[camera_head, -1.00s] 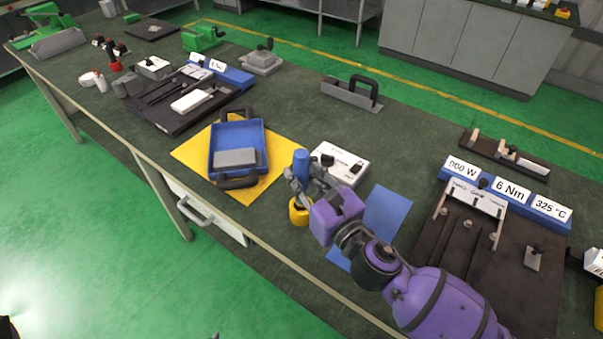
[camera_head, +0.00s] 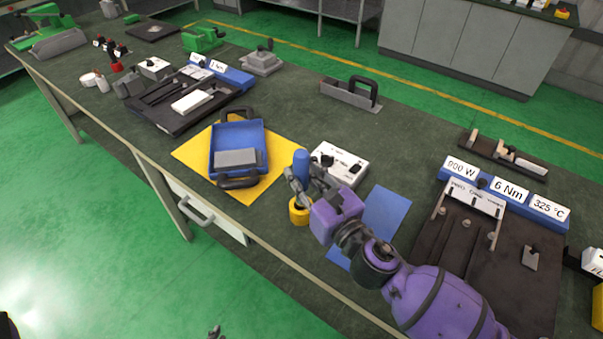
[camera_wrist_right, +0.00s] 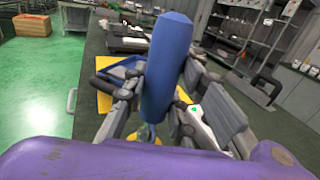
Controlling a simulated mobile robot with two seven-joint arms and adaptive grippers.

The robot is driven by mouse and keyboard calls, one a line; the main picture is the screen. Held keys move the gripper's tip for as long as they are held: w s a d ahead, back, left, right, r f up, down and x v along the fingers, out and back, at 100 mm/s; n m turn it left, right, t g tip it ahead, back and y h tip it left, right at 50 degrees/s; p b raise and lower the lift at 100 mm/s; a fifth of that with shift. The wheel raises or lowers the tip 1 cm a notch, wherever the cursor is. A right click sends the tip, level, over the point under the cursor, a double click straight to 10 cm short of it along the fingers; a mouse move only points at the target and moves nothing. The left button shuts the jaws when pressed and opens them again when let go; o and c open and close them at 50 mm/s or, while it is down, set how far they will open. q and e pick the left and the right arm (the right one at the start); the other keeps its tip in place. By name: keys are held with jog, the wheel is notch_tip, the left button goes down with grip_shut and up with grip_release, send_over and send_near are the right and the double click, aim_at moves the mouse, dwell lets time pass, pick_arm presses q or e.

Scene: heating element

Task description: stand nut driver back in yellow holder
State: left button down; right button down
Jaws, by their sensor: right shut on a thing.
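The nut driver's blue handle (camera_head: 301,164) stands upright between the fingers of my right gripper (camera_head: 308,187), which is shut on it. The right wrist view shows the blue handle (camera_wrist_right: 166,68) large between the two fingers, with its shaft running down below. The yellow holder (camera_head: 299,212) stands on the bench near the front edge, directly below the gripper. The driver's lower end is over or in the holder; the fingers hide whether it is seated. In the wrist view only a little of the yellow holder (camera_wrist_right: 146,140) shows under the shaft. A small dark tip at the bottom edge of the head view may be my left gripper (camera_head: 215,332).
A blue tray (camera_head: 263,150) sits on a yellow mat (camera_head: 190,152) left of the holder. A white switch box (camera_head: 345,163) stands just behind the gripper. A blue mat (camera_head: 385,215) lies to the right, then a dark fixture board (camera_head: 440,235). The bench's front edge is close to the holder.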

pick_arm(q)
jog(key=shift+s+a+f, duration=0.1)
jog(key=shift+s, duration=0.25)
jog(key=shift+w, duration=0.1)
pick_arm(e)
jog(key=shift+r, duration=0.1)
pick_arm(q)
jog(key=shift+w+d+r, duration=0.3)
jog(key=shift+w+r, duration=0.3)
jog(key=shift+w, duration=0.3)
jog(key=shift+s+f, duration=0.1)
pick_arm(e)
jog(key=shift+f, duration=0.45)
pick_arm(q)
jog(key=shift+s+a+f, duration=0.15)
jog(key=shift+s+f, duration=0.2)
jog(key=shift+s, duration=0.15)
jog(key=shift+s+a+f, duration=0.15)
jog(key=shift+s+f, duration=0.15)
jog(key=shift+s, duration=0.2)
pick_arm(e)
jog(key=shift+f, duration=0.15)
pick_arm(q)
jog(key=shift+w+d+f+b, duration=0.2)
jog(key=shift+d+f+b, duration=0.1)
jog(key=shift+d+b, duration=0.1)
pick_arm(e)
jog(key=shift+f, duration=0.45)
